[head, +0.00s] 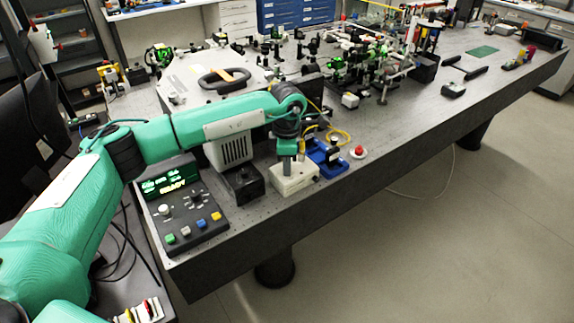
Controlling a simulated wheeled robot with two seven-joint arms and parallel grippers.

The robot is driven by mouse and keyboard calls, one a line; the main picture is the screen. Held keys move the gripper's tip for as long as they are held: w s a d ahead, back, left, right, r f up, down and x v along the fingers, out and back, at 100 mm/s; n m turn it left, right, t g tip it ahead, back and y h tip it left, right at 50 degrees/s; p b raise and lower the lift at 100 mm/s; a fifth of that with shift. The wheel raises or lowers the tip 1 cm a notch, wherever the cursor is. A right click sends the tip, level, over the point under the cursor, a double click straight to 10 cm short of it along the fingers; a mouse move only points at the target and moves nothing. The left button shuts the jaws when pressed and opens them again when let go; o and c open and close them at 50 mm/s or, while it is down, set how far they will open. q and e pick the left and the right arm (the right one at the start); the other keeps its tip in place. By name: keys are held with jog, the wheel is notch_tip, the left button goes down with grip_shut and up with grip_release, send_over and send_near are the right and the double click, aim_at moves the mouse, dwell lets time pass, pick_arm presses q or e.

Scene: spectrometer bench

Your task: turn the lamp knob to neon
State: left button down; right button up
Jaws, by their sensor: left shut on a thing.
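My left arm reaches in from the left, and my left gripper (288,158) points down onto the top of a small cream box (296,184) near the bench's front edge. The gripper is shut on the knob on top of this box. The fingers hide the knob, and its pointer and any lamp names cannot be read. My right gripper is not in view.
A control panel (183,217) with a green display and coloured buttons stands left of the box. A dark box (243,186) sits beside it, and a blue device (324,158) and a red button (359,150) stand to the right. Optics crowd the bench behind.

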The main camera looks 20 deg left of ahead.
pick_arm(q)
jog(key=shift+w+r, duration=0.1)
jog(key=c, duration=1.3)
grip_release()
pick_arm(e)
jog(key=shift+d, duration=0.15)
pick_arm(q)
jog(key=shift+r, duration=0.3)
notch_tip(320, 180, up, 13)
jog(key=b, duration=0.3)
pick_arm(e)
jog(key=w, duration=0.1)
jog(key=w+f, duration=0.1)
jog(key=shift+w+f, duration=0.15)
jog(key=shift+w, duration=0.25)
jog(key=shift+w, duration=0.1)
